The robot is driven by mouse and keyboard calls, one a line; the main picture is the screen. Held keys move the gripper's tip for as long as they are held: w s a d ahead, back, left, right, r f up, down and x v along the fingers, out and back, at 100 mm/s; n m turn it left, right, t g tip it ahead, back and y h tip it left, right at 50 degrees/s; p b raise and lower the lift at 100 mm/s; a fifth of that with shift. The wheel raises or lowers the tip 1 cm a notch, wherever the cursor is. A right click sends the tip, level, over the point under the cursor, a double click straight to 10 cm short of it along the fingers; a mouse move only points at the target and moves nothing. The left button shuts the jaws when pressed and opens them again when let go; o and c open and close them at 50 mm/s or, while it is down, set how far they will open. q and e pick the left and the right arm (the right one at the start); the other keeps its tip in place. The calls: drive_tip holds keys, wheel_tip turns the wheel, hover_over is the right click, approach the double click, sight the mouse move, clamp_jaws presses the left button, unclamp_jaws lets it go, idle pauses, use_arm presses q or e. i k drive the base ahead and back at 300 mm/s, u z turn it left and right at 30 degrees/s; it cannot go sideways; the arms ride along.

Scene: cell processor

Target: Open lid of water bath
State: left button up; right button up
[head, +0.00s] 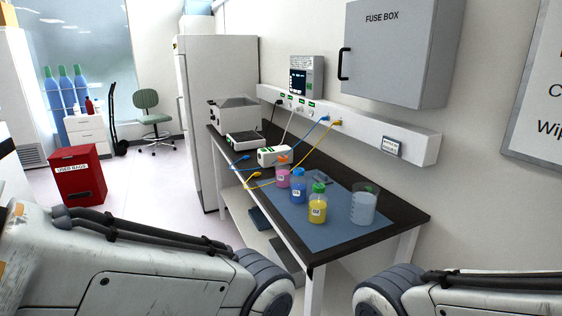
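What looks like the water bath (226,117) is a pale grey box at the far end of the bench, beside the tall white cabinet. A sloped, glassy-looking grey top shows on it; at this distance I cannot tell for sure whether its lid is closed. My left arm crosses the lower left and my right arm enters at the lower right. Neither gripper shows in the head view. Both visible arm parts are well in front of the water bath and apart from it.
The dark-topped bench (408,215) holds a blue mat (285,208), pink, blue (298,187) and yellow (317,205) bottles, a clear beaker (363,206) and white devices (246,143). Cables hang from the wall rail (380,133). A red bin (77,177) stands left; floor between is clear.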

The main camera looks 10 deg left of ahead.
sight(220, 100)
drive_tip(key=u, duration=1)
drive_tip(key=i, duration=1.6)
drive_tip(key=u, duration=0.7)
drive_tip(key=i, duration=2)
drive_tip(key=z, duration=1.05)
drive_tip(key=i, duration=1.35)
drive_tip(key=z, duration=0.75)
